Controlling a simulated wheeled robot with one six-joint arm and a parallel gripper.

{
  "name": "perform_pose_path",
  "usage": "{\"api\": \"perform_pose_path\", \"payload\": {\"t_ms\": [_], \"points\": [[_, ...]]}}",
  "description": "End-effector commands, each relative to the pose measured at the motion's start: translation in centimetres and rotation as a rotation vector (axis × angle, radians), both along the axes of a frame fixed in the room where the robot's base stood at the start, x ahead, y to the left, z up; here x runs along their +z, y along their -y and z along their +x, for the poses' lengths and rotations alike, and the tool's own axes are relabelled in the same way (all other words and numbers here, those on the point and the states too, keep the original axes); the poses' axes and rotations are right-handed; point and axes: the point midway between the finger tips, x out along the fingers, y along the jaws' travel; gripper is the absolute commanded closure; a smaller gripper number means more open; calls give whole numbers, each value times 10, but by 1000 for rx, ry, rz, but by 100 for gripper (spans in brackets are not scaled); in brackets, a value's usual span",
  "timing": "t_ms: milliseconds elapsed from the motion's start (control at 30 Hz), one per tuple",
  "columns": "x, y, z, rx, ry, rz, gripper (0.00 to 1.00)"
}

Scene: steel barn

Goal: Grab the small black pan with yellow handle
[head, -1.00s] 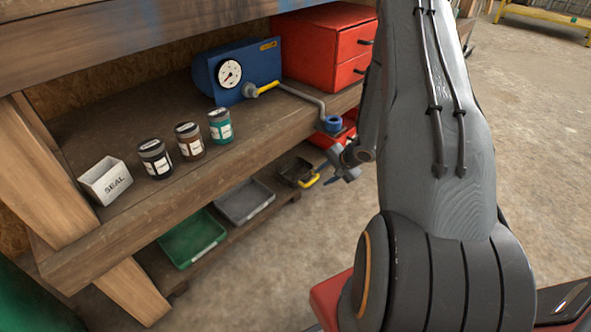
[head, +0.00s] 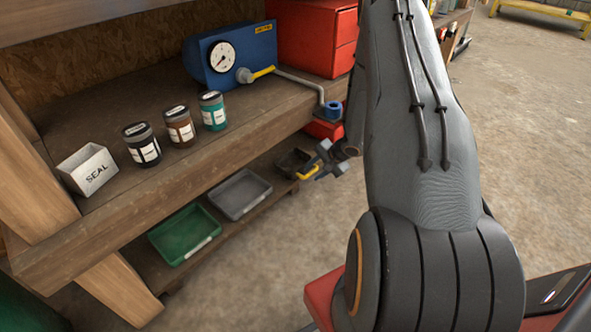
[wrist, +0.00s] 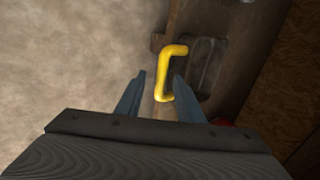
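The small black pan (head: 291,160) with a yellow handle (head: 307,171) sits at the right end of the low shelf under the bench in the head view. In the wrist view the yellow handle (wrist: 166,73) stands out clearly, with the dark pan (wrist: 201,66) to its right. My gripper (wrist: 159,84) is open there, its two fingers apart, and the near end of the handle appears between the fingertips. I cannot tell whether a finger touches it. In the head view my gripper (head: 318,168) is small, right beside the handle, and partly hidden by my arm.
A grey tray (head: 268,190) and a green tray (head: 205,239) share the low shelf (head: 150,262). Above, the bench edge (head: 200,166) overhangs, with a blue gauge box (head: 200,68), several jars and a white SEAL box (head: 110,168).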

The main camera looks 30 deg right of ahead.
Motion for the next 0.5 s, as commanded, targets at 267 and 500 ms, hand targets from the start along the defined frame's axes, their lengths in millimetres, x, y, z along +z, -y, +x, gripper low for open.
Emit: {"api": "perform_pose_path", "payload": {"t_ms": [267, 500], "points": [[1, 0, 0, 0, 0, 0, 86], [1, 0, 0, 1, 0, -1, 100]]}}
